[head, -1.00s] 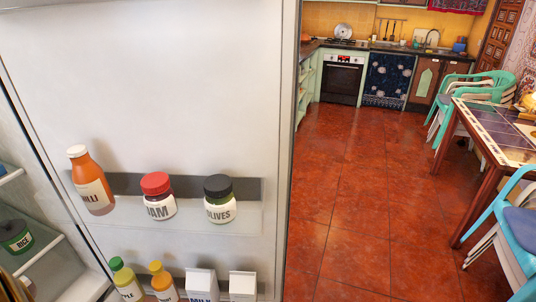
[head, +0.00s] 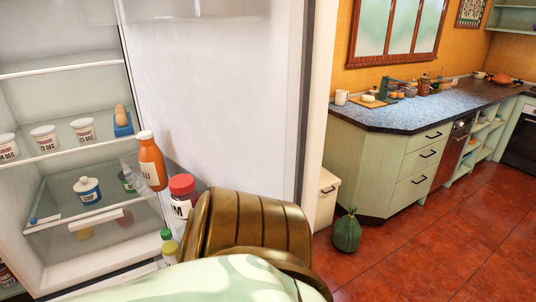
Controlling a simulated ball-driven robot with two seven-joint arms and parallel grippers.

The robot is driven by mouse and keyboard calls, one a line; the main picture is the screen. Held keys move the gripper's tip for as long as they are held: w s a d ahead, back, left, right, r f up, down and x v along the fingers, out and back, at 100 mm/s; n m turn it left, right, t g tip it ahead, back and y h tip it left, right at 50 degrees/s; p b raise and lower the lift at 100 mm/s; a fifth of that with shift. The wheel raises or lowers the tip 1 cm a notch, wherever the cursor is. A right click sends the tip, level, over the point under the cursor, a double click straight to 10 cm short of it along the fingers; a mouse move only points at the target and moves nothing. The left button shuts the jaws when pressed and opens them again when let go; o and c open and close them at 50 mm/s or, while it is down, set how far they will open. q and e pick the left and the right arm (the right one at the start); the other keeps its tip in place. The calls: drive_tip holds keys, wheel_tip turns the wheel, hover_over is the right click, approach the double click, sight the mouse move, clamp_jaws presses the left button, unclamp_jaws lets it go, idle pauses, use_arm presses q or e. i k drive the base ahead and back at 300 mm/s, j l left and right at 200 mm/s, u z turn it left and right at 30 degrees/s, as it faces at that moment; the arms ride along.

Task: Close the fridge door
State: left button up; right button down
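The fridge door (head: 230,110) stands open in the head view, its inner face toward me and its edge running down the middle. The fridge interior (head: 60,35) shows on the left, with shelves holding tubs and eggs. An orange bottle (head: 152,162) and a red-lidded jar (head: 182,190) stand on the door's shelf; more bottles sit lower. A brown and pale green part of my own body covers the bottom middle and hides the lower door. Neither gripper can be made out.
A green counter (head: 375,165) with a blue top stands right of the door. A white bin (head: 327,200) and a dark green sack (head: 347,231) are on the floor beside it. Red tiled floor (head: 450,250) is clear at the lower right.

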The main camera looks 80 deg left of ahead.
sight(233, 95)
drive_tip(key=i+u, duration=0.25)
drive_tip(key=u, duration=0.15)
drive_tip(key=i+u, duration=0.25)
drive_tip(key=u, duration=0.15)
drive_tip(key=i+l+u, duration=0.15)
drive_tip(key=u, duration=0.2)
drive_tip(key=i+u, duration=0.15)
drive_tip(key=u, duration=0.3)
drive_tip(key=i+u, duration=0.15)
drive_tip(key=u, duration=0.35)
drive_tip(key=i+u, duration=0.1)
drive_tip(key=u, duration=0.35)
drive_tip(key=i+l+u, duration=0.1)
drive_tip(key=u, duration=0.35)
drive_tip(key=i+l+u, duration=0.1)
drive_tip(key=l+u, duration=0.15)
drive_tip(key=u, duration=0.25)
drive_tip(key=l+u, duration=0.15)
drive_tip(key=u, duration=0.3)
drive_tip(key=i+l+u, duration=0.2)
drive_tip(key=u, duration=0.2)
drive_tip(key=i+l+u, duration=0.15)
drive_tip(key=l+u, duration=0.3)
drive_tip(key=j, duration=0.15)
